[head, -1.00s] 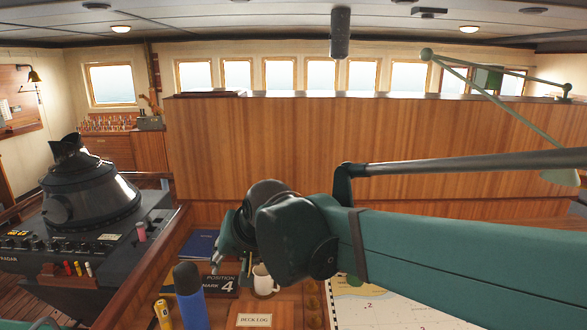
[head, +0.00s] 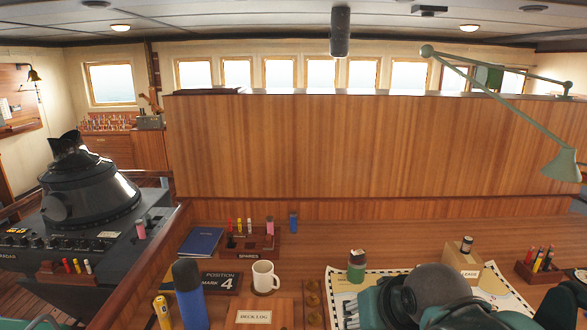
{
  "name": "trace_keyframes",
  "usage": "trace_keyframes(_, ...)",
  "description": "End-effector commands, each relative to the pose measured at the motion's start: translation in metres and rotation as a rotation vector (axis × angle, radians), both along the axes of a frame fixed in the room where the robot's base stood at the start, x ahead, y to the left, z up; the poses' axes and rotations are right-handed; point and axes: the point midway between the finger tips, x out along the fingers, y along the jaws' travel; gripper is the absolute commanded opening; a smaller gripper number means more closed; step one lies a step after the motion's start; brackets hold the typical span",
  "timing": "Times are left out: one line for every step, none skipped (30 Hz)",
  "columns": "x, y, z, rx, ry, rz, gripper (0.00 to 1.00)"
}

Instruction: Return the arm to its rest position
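My arm is folded low at the right front of the chart table (head: 420,230), in the head view. Its rounded grey and teal links cover part of the chart (head: 508,291) and run out of the bottom edge. My gripper (head: 351,316) shows in part at the bottom edge, left of the dark wrist joint, over the chart. Its fingertips are too small and cut off to tell whether it is open or shut. Nothing is seen hanging from it.
A white mug (head: 264,275), blue flask (head: 190,296), yellow torch (head: 162,312), blue book (head: 201,241) and deck log (head: 264,313) lie left. A green jar (head: 357,268), wooden box (head: 461,263) and pen holder (head: 537,268) stand near my arm. A green lamp (head: 560,166) hangs right.

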Motion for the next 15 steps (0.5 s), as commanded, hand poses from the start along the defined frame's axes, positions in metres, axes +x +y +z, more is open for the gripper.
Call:
trace_keyframes(-0.009,-0.013,-0.008,-0.011,0.000,-0.013,0.35)
trace_keyframes(-0.014,-0.019,-0.011,-0.019,0.000,-0.016,0.35)
trace_keyframes(-0.020,-0.027,-0.016,-0.027,0.000,-0.024,0.35)
trace_keyframes(-0.025,-0.033,-0.019,-0.034,0.001,-0.027,0.35)
trace_keyframes(-0.029,-0.038,-0.023,-0.040,0.001,-0.030,0.35)
trace_keyframes(-0.034,-0.044,-0.027,-0.048,0.002,-0.036,0.35)
trace_keyframes(-0.038,-0.048,-0.030,-0.053,0.002,-0.038,0.35)
trace_keyframes(-0.042,-0.052,-0.032,-0.058,0.003,-0.041,0.35)
trace_keyframes(-0.045,-0.056,-0.035,-0.065,0.003,-0.044,0.35)
trace_keyframes(-0.048,-0.059,-0.037,-0.068,0.004,-0.046,0.35)
trace_keyframes(-0.050,-0.061,-0.039,-0.071,0.004,-0.047,0.35)
trace_keyframes(-0.052,-0.063,-0.041,-0.073,0.005,-0.049,0.35)
trace_keyframes(-0.054,-0.065,-0.042,-0.075,0.005,-0.050,0.35)
trace_keyframes(-0.055,-0.066,-0.042,-0.077,0.005,-0.051,0.35)
trace_keyframes(-0.055,-0.067,-0.043,-0.079,0.005,-0.051,0.35)
